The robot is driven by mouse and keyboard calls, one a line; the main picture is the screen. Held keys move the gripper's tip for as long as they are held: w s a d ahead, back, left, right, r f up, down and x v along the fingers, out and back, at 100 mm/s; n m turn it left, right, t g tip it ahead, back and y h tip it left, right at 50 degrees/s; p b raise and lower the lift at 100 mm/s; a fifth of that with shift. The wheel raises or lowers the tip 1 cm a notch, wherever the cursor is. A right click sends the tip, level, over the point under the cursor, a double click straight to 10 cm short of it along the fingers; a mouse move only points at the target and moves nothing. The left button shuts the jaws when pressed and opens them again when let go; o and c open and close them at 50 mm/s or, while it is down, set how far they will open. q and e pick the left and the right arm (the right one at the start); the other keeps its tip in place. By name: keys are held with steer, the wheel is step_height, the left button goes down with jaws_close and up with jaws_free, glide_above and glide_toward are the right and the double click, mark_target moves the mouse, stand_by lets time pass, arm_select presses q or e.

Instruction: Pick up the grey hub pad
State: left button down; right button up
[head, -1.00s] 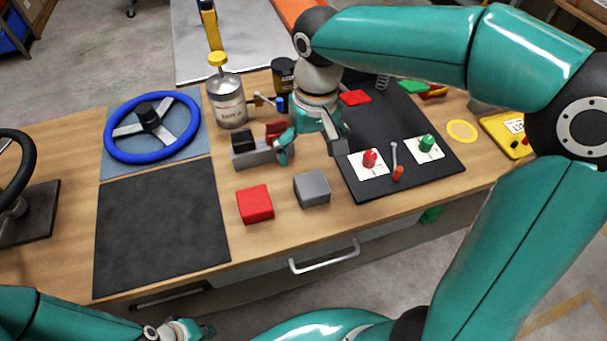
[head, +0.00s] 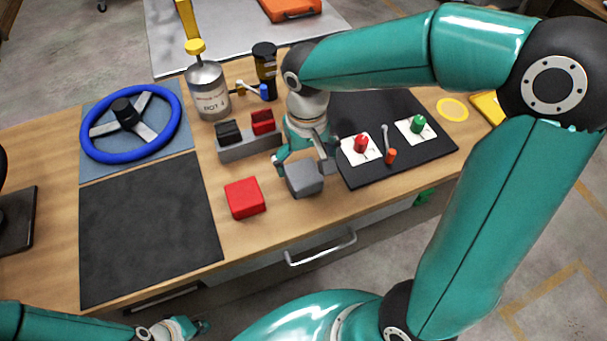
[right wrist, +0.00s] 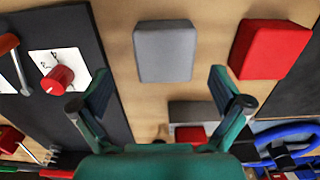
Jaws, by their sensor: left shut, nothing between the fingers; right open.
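The grey hub pad (head: 305,178) is a square block lying on the wooden bench, right of the red pad. My right gripper (head: 303,160) is open just above and behind it, with its fingers toward the pad's two sides. In the right wrist view the grey pad (right wrist: 164,52) lies ahead of the gap between the spread fingertips (right wrist: 165,85), with nothing between them. My left gripper (head: 188,328) is shut and empty at the bottom left, in front of the bench.
A red pad (head: 245,197) lies left of the grey one; it also shows in the right wrist view (right wrist: 270,48). A black mat (head: 400,165) with red and green knobs is to the right. A grey holder (head: 250,146) stands behind. A blue steering wheel (head: 170,140) is left.

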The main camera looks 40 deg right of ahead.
mark_target(303, 173)
steer(key=f, duration=0.5)
steer(key=shift+a, duration=0.3)
steer(key=c, duration=1.2)
